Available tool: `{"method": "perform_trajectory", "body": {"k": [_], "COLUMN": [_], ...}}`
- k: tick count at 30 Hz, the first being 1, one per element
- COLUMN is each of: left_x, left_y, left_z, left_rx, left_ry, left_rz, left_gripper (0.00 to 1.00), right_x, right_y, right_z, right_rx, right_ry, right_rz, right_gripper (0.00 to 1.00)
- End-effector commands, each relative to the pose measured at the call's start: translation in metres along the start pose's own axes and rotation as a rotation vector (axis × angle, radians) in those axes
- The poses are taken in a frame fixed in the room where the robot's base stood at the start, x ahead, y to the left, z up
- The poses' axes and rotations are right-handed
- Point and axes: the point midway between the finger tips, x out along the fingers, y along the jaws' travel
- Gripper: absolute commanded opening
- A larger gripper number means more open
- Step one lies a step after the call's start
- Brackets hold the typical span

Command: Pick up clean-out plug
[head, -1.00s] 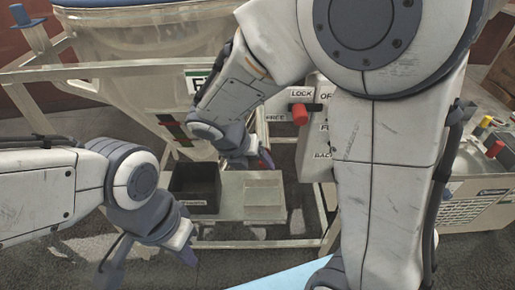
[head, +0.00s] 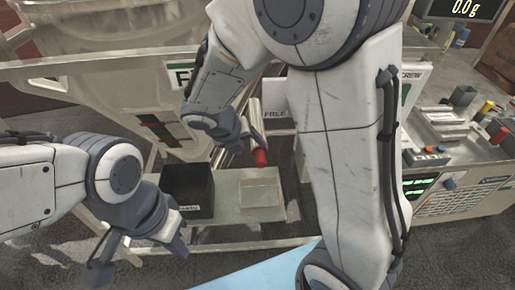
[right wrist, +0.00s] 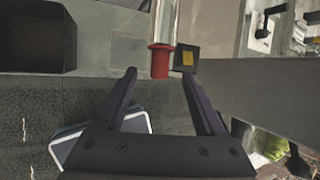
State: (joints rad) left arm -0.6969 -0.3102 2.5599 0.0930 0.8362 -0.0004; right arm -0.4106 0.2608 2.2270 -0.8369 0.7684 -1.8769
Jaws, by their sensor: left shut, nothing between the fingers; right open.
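A red plug (right wrist: 160,62) with a flanged rim sits at the lower end of a clear tube in the right wrist view. I take it to be the clean-out plug. It also shows as a red piece (head: 261,157) in the head view, partly hidden by my right gripper (head: 243,148). In the right wrist view my right gripper (right wrist: 158,74) is open, with the plug just beyond and between its fingertips, not held. My left gripper (head: 179,246) is shut and empty at the lower left, apart from the plug.
A black open bin (head: 188,188) and a pale square plate (head: 260,192) are on the low shelf below the hopper. A control console (head: 455,160) stands at the right.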

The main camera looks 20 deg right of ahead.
Motion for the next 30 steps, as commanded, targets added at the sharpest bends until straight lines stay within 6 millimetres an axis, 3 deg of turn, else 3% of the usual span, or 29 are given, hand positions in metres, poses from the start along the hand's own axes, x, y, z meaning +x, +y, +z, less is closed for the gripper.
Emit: {"method": "perform_trajectory", "body": {"k": [1,8,16,25,30], "left_x": [0.007,0.014,0.032,0.033,0.033], "left_y": [-0.001,-0.001,-0.002,-0.002,-0.002], "left_z": [0.001,0.001,0.002,0.002,0.002], "left_rx": [0.000,0.000,0.000,0.000,0.000], "left_ry": [0.000,0.000,0.000,0.000,0.000], "left_rz": [0.000,0.000,0.000,0.000,0.000], "left_gripper": [0.00,0.00,0.00,0.00,0.00], "right_x": [0.013,0.031,0.070,0.075,0.075], "right_y": [0.000,0.000,0.002,0.002,0.002], "right_z": [-0.002,-0.001,-0.002,0.000,0.000], "right_rx": [0.002,0.001,0.000,-0.002,-0.002], "right_ry": [0.003,0.001,0.002,-0.002,-0.001], "right_rz": [-0.003,-0.001,-0.001,0.002,0.002], "right_gripper": [0.72,0.72,0.72,0.72,0.07]}}
